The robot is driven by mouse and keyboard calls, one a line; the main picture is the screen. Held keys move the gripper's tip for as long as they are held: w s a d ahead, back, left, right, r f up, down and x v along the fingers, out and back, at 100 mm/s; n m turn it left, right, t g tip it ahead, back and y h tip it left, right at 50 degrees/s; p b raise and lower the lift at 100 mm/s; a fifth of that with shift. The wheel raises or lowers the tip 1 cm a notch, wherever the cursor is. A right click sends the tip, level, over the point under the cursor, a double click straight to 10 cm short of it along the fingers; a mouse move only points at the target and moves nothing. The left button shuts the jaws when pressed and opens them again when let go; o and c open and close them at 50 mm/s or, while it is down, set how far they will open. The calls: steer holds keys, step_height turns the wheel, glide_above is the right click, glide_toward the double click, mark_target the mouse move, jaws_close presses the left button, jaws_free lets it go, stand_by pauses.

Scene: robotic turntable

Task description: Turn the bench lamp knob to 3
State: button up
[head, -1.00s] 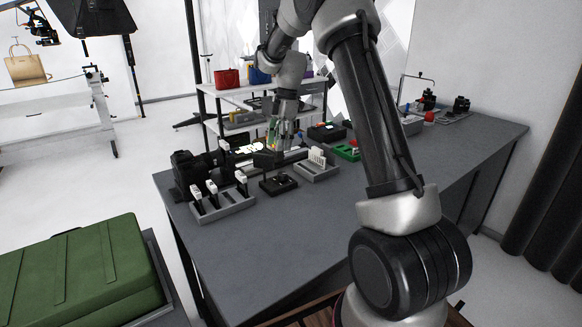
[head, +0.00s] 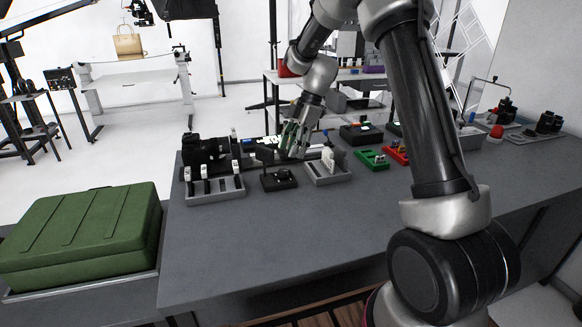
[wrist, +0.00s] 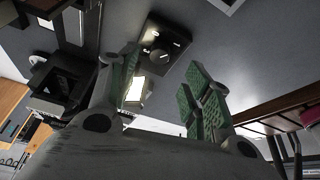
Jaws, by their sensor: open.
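The bench lamp has a small black base (head: 279,180) with a dark round knob on top, on the grey bench. Its dark head (head: 262,153) stands just behind the base. In the wrist view, the base (wrist: 163,42) shows near the top with its knob (wrist: 154,35) and pale marks around it; the marks are too small to read. A lit white panel (wrist: 135,89) shows below the base. My gripper (head: 293,148) is above and behind the base, apart from the knob. In the wrist view my gripper (wrist: 162,88) has two spread green-padded fingers with nothing between them.
Grey slotted trays (head: 215,190) and (head: 327,172) stand left and right of the lamp. A black camera (head: 205,153) stands behind the left tray. The bench front (head: 270,225) is clear. A green case (head: 80,232) sits at left.

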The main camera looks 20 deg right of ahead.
mark_target(284, 170)
steer(key=x, duration=0.7)
steer(key=shift+f, duration=0.15)
steer(key=c, duration=1)
